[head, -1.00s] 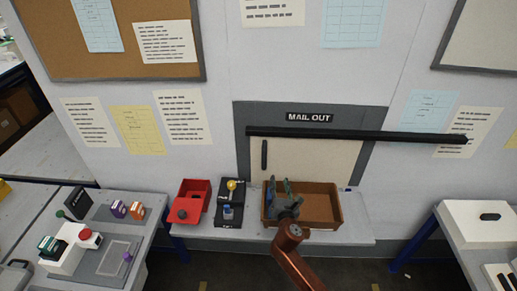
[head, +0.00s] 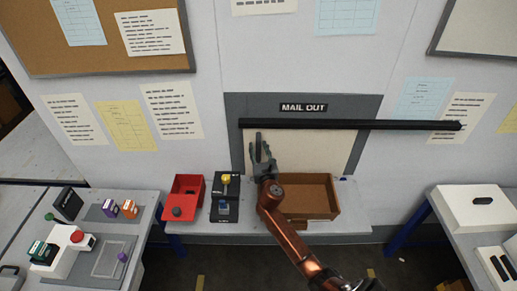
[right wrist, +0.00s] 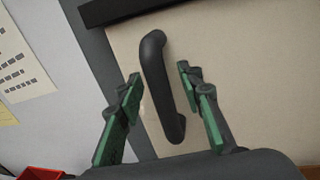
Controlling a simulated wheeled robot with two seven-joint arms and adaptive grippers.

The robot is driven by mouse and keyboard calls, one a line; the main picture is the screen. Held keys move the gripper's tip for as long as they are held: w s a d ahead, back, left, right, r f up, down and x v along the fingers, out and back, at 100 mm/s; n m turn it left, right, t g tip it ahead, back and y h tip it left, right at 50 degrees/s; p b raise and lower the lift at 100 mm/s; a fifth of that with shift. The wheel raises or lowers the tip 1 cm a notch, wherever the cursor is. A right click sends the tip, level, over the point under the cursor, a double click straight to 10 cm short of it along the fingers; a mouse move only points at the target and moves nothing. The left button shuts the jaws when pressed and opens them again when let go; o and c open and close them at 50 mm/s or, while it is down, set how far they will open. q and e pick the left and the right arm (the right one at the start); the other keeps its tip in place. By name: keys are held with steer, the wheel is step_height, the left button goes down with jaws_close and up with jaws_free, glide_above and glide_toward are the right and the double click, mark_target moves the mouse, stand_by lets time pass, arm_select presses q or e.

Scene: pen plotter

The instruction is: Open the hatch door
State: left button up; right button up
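The hatch door (head: 315,148) is a beige panel in a grey frame under a "MAIL OUT" sign, and it looks closed. Its dark upright handle (right wrist: 160,85) is on the door's left side, seen clearly in the right wrist view. My right gripper (head: 262,150) is in front of the handle and hides most of it in the head view. In the right wrist view its green-padded fingers (right wrist: 160,88) are spread, one on each side of the handle, with gaps on both sides. My left gripper is not in view.
A long black bar (head: 350,124) runs across the hatch top and past its right side. On the shelf below stand a brown wooden tray (head: 318,213), a red box (head: 185,198) and black blocks (head: 224,212). Side tables (head: 480,225) flank the shelf.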

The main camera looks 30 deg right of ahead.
steer(key=shift+w, duration=0.15)
steer(key=c, duration=0.8)
jaws_close()
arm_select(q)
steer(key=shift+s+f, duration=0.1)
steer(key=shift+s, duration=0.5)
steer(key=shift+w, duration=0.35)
